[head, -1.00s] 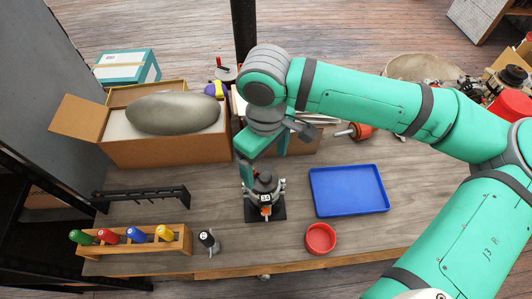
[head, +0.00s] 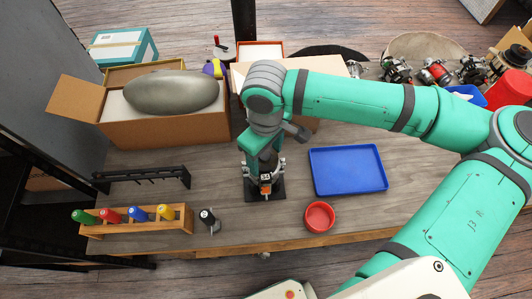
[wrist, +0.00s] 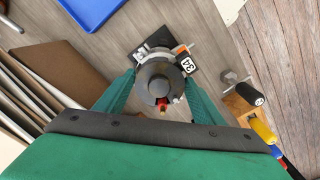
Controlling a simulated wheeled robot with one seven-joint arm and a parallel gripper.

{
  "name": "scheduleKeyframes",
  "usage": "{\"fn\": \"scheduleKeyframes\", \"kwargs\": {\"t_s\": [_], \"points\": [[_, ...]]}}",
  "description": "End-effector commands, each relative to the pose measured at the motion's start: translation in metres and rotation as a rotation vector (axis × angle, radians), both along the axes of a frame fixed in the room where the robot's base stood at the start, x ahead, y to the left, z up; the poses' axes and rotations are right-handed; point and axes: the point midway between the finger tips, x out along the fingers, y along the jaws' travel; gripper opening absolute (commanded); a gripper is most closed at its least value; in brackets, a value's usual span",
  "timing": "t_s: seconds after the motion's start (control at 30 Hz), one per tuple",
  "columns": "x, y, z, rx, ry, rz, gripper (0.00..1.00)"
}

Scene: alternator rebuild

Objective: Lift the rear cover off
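The alternator (head: 265,188) stands upright on a dark square base plate on the bench, with a "34" label on its side. In the wrist view its round grey rear cover (wrist: 160,84) faces up at me, with a small red and brass terminal at its edge. My gripper (wrist: 163,88) is open, with one teal finger on each side of the cover and a visible gap to it. In the head view my gripper (head: 262,160) is directly above the alternator and hides most of its top.
A blue tray (head: 347,170) and a red round dish (head: 319,217) lie right of the alternator. A wooden rack (head: 135,226) of coloured-handled tools, a black-capped tool (head: 208,217) and a black rack (head: 143,175) are left. An open cardboard box (head: 165,143) stands behind.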

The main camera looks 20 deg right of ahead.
Motion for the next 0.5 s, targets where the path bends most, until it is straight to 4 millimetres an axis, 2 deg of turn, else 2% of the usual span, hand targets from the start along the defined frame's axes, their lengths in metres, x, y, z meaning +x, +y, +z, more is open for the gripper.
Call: {"fn": "scheduleKeyframes", "kwargs": {"t_s": [0.03,0.1,0.5], "points": [[0.0001,0.0000,0.0000,0.000,0.000,0.000,0.49],[0.0001,0.0000,0.0001,0.000,0.000,0.000,0.38],[0.0002,0.0000,0.0013,0.000,-0.001,0.000,0.38]]}}
